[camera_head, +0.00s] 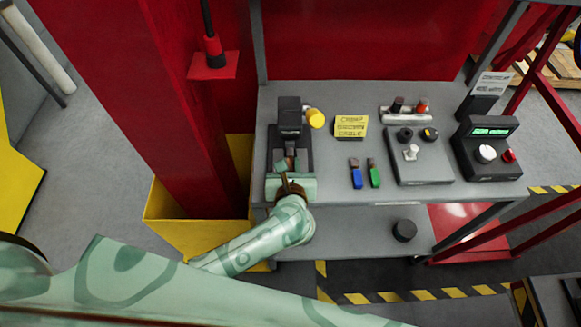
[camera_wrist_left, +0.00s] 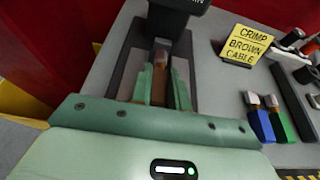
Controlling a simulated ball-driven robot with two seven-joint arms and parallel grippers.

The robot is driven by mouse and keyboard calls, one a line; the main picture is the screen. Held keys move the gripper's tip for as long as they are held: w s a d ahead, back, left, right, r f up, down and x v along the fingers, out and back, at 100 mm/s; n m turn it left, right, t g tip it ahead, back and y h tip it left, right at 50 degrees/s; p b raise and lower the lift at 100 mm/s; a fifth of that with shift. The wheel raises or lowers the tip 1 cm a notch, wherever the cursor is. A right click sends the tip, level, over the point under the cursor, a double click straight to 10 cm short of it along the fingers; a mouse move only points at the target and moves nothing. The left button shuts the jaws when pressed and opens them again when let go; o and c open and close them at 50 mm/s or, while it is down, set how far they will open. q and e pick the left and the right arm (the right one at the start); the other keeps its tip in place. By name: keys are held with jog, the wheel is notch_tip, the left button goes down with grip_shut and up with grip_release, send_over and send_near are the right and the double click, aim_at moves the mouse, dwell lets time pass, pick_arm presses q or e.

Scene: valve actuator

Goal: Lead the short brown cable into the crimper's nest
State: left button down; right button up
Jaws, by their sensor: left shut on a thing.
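The black crimper (camera_head: 290,130) stands at the left end of the grey bench, with a yellow knob on its right side. My left gripper (camera_head: 289,168) is in front of it, its fingers reaching toward the crimper's base. In the left wrist view the fingers (camera_wrist_left: 166,88) are shut on the short brown cable (camera_wrist_left: 160,62), whose copper-coloured end points forward under the dark crimper head (camera_wrist_left: 180,8). The cable end lies between the dark side rails of the crimper. I cannot tell whether it touches the nest, which is mostly hidden. My right gripper is not in view.
A yellow sign (camera_head: 350,127) reading "CRIMP BROWN CABLE" stands right of the crimper. A grey control box (camera_head: 418,168) and a dark display unit (camera_head: 487,150) stand farther right. A red column is on the left.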

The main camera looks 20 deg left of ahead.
pick_arm(q)
jog(key=shift+w, duration=0.3)
jog(key=c, duration=1.3)
grip_release()
jog(key=shift+o, duration=0.2)
jog(key=shift+s+d+r+p, duration=0.15)
jog(key=shift+s+r+p, duration=0.1)
jog(key=shift+s+p, duration=0.15)
jog(key=p+v, duration=0.5)
jog(key=v, duration=1)
jog(key=shift+s, duration=0.25)
